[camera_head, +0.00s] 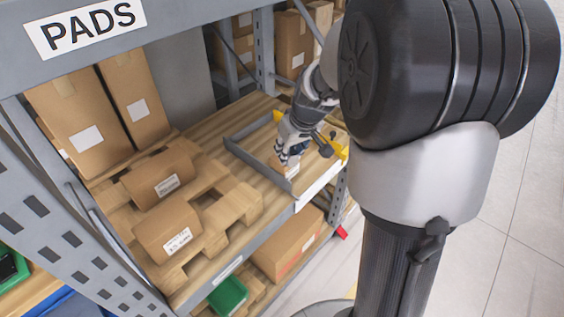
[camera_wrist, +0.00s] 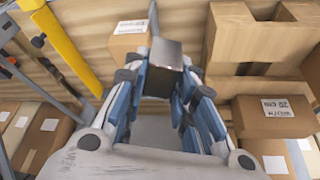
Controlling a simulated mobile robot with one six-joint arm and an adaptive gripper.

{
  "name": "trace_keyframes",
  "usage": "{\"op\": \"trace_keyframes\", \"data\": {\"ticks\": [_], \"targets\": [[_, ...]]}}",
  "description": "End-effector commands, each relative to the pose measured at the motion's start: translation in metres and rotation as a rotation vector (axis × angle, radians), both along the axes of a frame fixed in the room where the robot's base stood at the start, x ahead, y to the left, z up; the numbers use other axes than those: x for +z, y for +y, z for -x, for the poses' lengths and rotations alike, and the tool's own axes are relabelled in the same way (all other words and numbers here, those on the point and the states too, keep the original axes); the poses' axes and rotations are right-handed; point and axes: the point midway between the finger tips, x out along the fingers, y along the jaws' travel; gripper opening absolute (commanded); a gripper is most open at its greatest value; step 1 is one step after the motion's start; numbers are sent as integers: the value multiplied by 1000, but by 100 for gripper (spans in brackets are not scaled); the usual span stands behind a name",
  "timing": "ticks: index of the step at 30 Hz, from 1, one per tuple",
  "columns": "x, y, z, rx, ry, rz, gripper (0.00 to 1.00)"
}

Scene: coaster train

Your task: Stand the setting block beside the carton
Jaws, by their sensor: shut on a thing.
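The setting block (camera_wrist: 172,54) looks like a dark grey metal block with a shiny face. In the wrist view it sits between the fingertips of my gripper (camera_wrist: 163,76), which is shut on it. A small carton (camera_wrist: 130,38) with a white label is just left of the block in the wrist view, partly hidden by a finger. In the head view my gripper (camera_head: 287,156) is low over the shelf deck, close to the small carton (camera_head: 291,169). The block cannot be made out there. I cannot tell whether the block touches the deck.
Grey rails (camera_head: 258,167) frame the deck, with a yellow part (camera_head: 343,152) at the right. Cartons (camera_head: 168,232) lie on a wooden pallet (camera_head: 232,207) at left, with tall boxes (camera_head: 82,115) behind. A shelf upright (camera_head: 262,50) stands behind. Some bare deck shows inside the rails.

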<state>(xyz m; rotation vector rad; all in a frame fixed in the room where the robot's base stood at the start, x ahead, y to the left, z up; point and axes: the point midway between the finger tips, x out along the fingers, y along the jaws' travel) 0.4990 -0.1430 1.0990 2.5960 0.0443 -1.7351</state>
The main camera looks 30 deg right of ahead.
Motion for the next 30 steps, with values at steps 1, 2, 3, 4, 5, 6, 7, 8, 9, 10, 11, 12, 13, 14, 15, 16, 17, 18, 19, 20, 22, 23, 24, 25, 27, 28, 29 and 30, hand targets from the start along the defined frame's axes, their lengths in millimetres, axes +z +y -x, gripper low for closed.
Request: {"op": "trace_keyframes", "data": {"ticks": [1, 2, 3, 4, 5, 6, 7, 8, 9, 10, 11, 12, 13, 14, 15, 16, 17, 18, 19, 20, 22, 23, 24, 25, 27, 28, 29, 30], "targets": [[1, 0, -1, 0, -2, 1, 0], [1, 0, -1, 0, -2, 1, 0], [1, 0, -1, 0, -2, 1, 0], [1, 0, -1, 0, -2, 1, 0], [1, 0, -1, 0, -2, 1, 0], [0, 1, -1, 0, -2, 1, 0], [0, 4, -1, 0, 0, 1, 0], [-2, 7, 0, -1, 1, 2, 0], [-5, 15, 0, -2, 5, 4, 0], [-8, 22, 0, -3, 9, 5, 0], [-12, 30, 1, -5, 12, 7, 0], [-17, 43, 2, -9, 16, 9, 0], [-21, 54, 4, -11, 17, 10, 0], [-25, 64, 5, -14, 18, 12, 0], [-30, 78, 7, -17, 18, 13, 0], [-33, 87, 9, -19, 17, 13, 0], [-36, 97, 10, -21, 15, 14, 0], [-40, 108, 13, -21, 13, 12, 0], [-42, 115, 14, -24, 9, 11, 0], [-45, 122, 16, -24, 8, 10, 0], [-48, 134, 19, -27, 2, 6, 0], [-49, 138, 21, -28, 1, 3, 0], [-50, 141, 21, -30, -1, 2, 0], [-51, 142, 22, -31, -3, 1, 0], [-51, 144, 22, -34, -4, 0, 0], [-51, 144, 22, -34, -4, 0, 0], [-51, 144, 22, -35, -4, 0, 0], [-51, 143, 21, -35, -4, 0, 0]]}}
